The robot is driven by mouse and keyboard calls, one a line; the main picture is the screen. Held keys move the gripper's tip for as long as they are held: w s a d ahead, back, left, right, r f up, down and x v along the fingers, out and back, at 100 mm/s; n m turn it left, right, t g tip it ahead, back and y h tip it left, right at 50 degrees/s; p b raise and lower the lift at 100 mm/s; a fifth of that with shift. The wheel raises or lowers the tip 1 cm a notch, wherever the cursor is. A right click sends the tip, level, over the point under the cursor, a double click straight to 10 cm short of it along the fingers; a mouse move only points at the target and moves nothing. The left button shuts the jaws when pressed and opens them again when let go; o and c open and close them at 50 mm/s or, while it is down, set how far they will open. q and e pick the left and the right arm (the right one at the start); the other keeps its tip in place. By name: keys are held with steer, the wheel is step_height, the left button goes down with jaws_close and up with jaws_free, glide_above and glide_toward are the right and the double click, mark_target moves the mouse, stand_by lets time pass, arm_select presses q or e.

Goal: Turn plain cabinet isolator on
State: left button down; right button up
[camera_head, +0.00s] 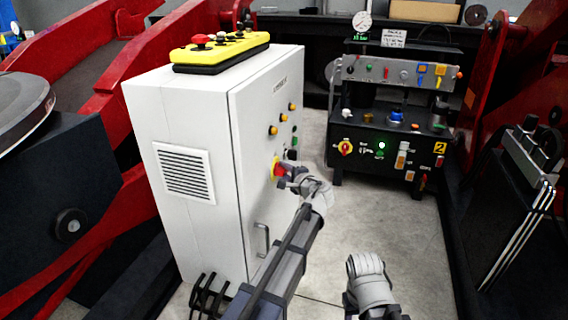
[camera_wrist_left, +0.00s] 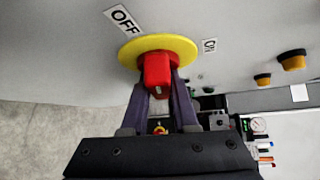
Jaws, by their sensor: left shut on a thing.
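The plain cabinet (camera_head: 197,235) is white and stands left of centre in the head view. Its isolator, a red handle on a yellow disc (camera_head: 275,170), is on the front face. In the left wrist view the red handle (camera_wrist_left: 157,70) sits between my left gripper's fingers (camera_wrist_left: 160,88), with the yellow disc (camera_wrist_left: 185,43) behind it. My left gripper (camera_head: 286,177) is shut on the handle. An OFF label (camera_wrist_left: 122,18) and an ON label (camera_wrist_left: 209,46) flank the disc. I cannot tell exactly where the handle points.
A yellow pendant (camera_head: 222,48) lies on the cabinet top. Orange and green buttons are above the isolator, and a door handle (camera_head: 262,241) is below. A black test bench (camera_head: 395,130) with another red-yellow switch (camera_head: 345,147) stands behind. Grey floor is open between them.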

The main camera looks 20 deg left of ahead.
arm_select(q)
steer(key=m+g+p, duration=0.1)
steer(key=g+p, duration=0.1)
steer(key=p, duration=0.1)
steer(key=m+g+h+p, duration=0.1)
steer(key=g+p, duration=0.1)
steer(key=shift+r+m+p, duration=0.15)
steer(key=shift+m+p, duration=0.25)
steer(key=shift+m+g+p, duration=0.4)
steer(key=shift+g+p, duration=0.3)
steer(key=g+p, duration=0.1)
steer(key=m+g, duration=0.1)
steer(key=shift+f+m+g+h+p, duration=0.25)
steer(key=shift+m+g+h+p, duration=0.05)
steer(key=shift+h+p, duration=0.1)
steer(key=shift+s+f+m+g+p, duration=0.15)
steer(key=shift+m+g, duration=0.25)
steer(key=shift+g, duration=0.3)
steer(key=shift+s+r+m+g+p, duration=0.15)
steer(key=shift+m+g, duration=0.25)
steer(key=shift+g, duration=0.3)
steer(key=shift+f, duration=0.1)
steer(key=c, duration=0.7)
jaws_free()
steer(key=shift+w, duration=0.1)
